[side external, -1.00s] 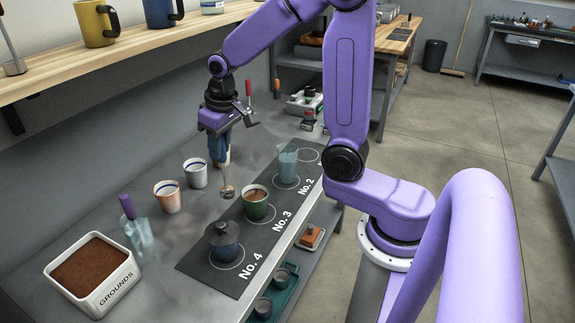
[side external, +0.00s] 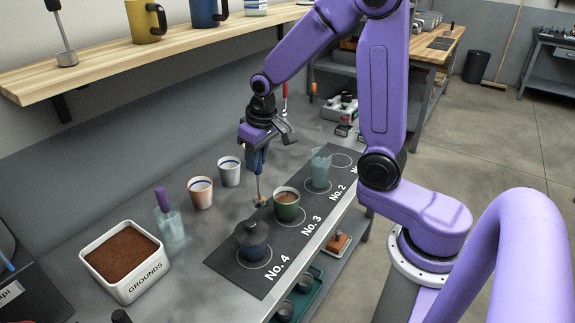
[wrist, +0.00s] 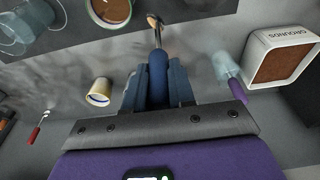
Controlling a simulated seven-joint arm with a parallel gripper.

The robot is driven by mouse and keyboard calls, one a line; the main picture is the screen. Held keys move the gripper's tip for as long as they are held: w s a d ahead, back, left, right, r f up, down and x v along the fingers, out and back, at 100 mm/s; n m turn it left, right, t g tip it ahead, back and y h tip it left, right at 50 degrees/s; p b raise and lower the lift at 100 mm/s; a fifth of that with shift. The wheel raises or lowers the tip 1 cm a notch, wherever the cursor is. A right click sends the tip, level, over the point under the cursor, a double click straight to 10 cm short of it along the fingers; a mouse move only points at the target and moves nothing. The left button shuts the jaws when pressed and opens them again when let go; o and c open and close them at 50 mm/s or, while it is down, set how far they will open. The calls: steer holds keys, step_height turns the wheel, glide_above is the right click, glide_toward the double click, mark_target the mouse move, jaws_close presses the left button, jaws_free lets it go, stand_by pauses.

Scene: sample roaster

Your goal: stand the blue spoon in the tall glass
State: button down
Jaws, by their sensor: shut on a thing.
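My gripper (side external: 257,150) is shut on the blue spoon (wrist: 158,75). The spoon hangs handle up, with its metal bowl (side external: 260,201) low over the counter, left of the green cup. I cannot tell if the bowl touches the surface. A tall clear glass (side external: 171,228) stands on the counter to the left of my gripper, holding a purple-handled spoon (side external: 161,199). In the wrist view this glass (wrist: 226,68) is to the right of the held spoon. My gripper is apart from it.
Two striped cups, a brownish one (side external: 201,193) and a white one (side external: 229,173), stand between gripper and glass. The GROUNDS box (side external: 140,284) is beyond the glass. The green cup (side external: 287,207), a dark lidded pot (side external: 252,241) and a clear jug (side external: 320,169) stand on the numbered mat.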

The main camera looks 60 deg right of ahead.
step_height(320, 180, up, 16)
steer(key=s+d+m+h, duration=0.1)
steer(key=s+d+m, duration=0.15)
steer(key=d, duration=0.95)
steer(key=s+d+m, duration=0.2)
steer(key=d+m, duration=0.1)
steer(key=d, duration=1)
steer(key=shift+s+d+f, duration=0.1)
steer(key=shift+d+f, duration=0.05)
steer(key=shift+f, duration=1.05)
steer(key=shift+s+d+f, duration=0.1)
steer(key=shift+f, duration=1.1)
steer(key=s+a+x, duration=0.1)
steer(key=s+x, duration=0.2)
steer(key=x, duration=1.2)
steer(key=shift+f, duration=0.7)
steer(key=shift+w+a, duration=0.1)
steer(key=shift+a, duration=0.1)
